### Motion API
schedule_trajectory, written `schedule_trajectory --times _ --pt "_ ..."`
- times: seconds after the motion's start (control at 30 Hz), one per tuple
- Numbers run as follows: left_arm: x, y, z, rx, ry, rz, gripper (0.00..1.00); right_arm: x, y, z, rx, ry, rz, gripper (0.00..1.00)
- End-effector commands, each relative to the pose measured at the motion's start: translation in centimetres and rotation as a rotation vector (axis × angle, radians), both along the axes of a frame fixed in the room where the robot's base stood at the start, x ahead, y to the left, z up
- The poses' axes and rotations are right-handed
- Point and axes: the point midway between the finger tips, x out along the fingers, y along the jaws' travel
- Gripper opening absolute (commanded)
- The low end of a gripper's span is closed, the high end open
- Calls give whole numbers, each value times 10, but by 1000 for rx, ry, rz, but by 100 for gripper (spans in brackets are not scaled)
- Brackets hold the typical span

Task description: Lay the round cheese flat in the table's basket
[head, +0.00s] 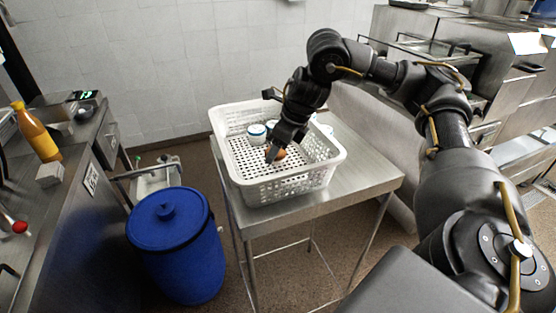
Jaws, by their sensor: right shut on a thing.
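The white perforated basket (290,187) stands on a steel table (355,185). My right gripper (274,154) reaches down into the basket from above, its fingers pointing at the floor of the basket. It is shut on a small orange-brown thing (280,155), which I take to be the round cheese. The fingers hide much of it, so I cannot tell whether it lies flat or touches the basket floor. My left gripper is not in view.
A white and blue round container (257,133) is in the basket, behind and left of my right gripper. A blue lidded barrel (178,245) stands left of the table. A counter at the left holds an orange bottle (38,134).

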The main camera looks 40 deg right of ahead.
Motion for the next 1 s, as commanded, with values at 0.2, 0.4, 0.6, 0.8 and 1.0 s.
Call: schedule_trajectory --times 0.2,0.4,0.6,0.8,1.0 --pt "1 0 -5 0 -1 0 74 2 -5 -15 1 4 -1 24" --pt "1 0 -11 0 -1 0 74 2 -5 -36 0 2 -1 24" --pt "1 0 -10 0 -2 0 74 2 -5 -36 -1 0 0 24" --pt "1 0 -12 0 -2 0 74 2 -5 -39 0 0 -1 24" --pt "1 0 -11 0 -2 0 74 2 -5 -39 0 1 -1 73"
